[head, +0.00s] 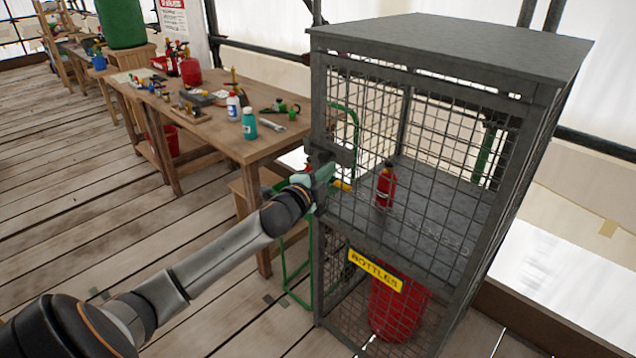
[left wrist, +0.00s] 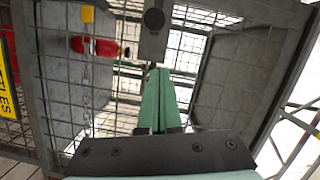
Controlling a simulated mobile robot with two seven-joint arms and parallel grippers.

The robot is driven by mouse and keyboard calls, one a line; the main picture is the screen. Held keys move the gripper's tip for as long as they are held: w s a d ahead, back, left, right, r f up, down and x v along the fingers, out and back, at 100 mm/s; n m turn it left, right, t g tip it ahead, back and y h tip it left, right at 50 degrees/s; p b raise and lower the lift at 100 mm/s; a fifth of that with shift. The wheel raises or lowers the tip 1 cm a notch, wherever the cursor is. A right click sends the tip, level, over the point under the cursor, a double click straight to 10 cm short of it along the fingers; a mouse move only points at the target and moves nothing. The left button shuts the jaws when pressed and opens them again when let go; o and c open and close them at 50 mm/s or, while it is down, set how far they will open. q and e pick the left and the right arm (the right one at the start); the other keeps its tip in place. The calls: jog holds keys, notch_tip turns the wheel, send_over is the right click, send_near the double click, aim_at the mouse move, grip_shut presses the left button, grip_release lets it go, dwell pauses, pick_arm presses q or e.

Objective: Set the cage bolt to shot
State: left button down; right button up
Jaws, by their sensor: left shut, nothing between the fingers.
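The wire-mesh cage (head: 318,90) stands at the right, its door facing me. A dark grey bolt fitting (head: 338,153) sits on the door's left edge at mid-height. In the left wrist view a grey bar with a round dark knob (left wrist: 153,19) shows there. My left gripper (head: 326,174) is shut and empty, its teal fingers just below the fitting. In the wrist view the fingertips (left wrist: 158,72) end close to the grey bar; I cannot tell whether they touch it. Whether the bolt is shot or drawn is unclear. My right gripper is out of view.
A red bottle (head: 386,186) stands on the cage's shelf, with a red bucket (head: 392,312) below and a yellow "BOTTLES" sign (head: 376,270). A wooden workbench (head: 235,140) with tools and bottles stands left of the cage. The plank floor at the left is clear.

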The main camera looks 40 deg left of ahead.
pick_arm(q)
jog(key=shift+s+d+r, duration=0.1)
jog(key=shift+s+d, duration=0.1)
jog(key=shift+s, duration=0.75)
jog(key=shift+s+d+r, duration=0.1)
jog(key=shift+s+d, duration=0.05)
jog(key=shift+s, duration=0.75)
jog(key=shift+s+d+r, duration=0.1)
jog(key=shift+s+d, duration=0.1)
jog(key=shift+s, duration=0.75)
jog(key=s+d+f+n+g+h, duration=0.1)
jog(key=s+d+f+n+g, duration=0.1)
jog(key=s+d+f, duration=0.6)
jog(key=s+d+f+n+g+h, duration=0.2)
jog(key=d+f+n, duration=0.1)
jog(key=f, duration=0.9)
jog(key=s+d+f+n+g+h, duration=0.1)
jog(key=s+d+f+n, duration=0.2)
jog(key=s+d+f, duration=0.2)
jog(key=s+d+f+n+g+h, duration=0.1)
jog(key=s+d+f+n+g, duration=0.1)
jog(key=s+d+f, duration=0.3)
jog(key=s+d+n, duration=0.1)
jog(key=s+d, duration=0.2)
jog(key=s, duration=0.2)
jog(key=shift+s+d+f+g, duration=0.2)
jog(key=shift+s+f+g, duration=0.05)
jog(key=shift+f+g, duration=0.05)
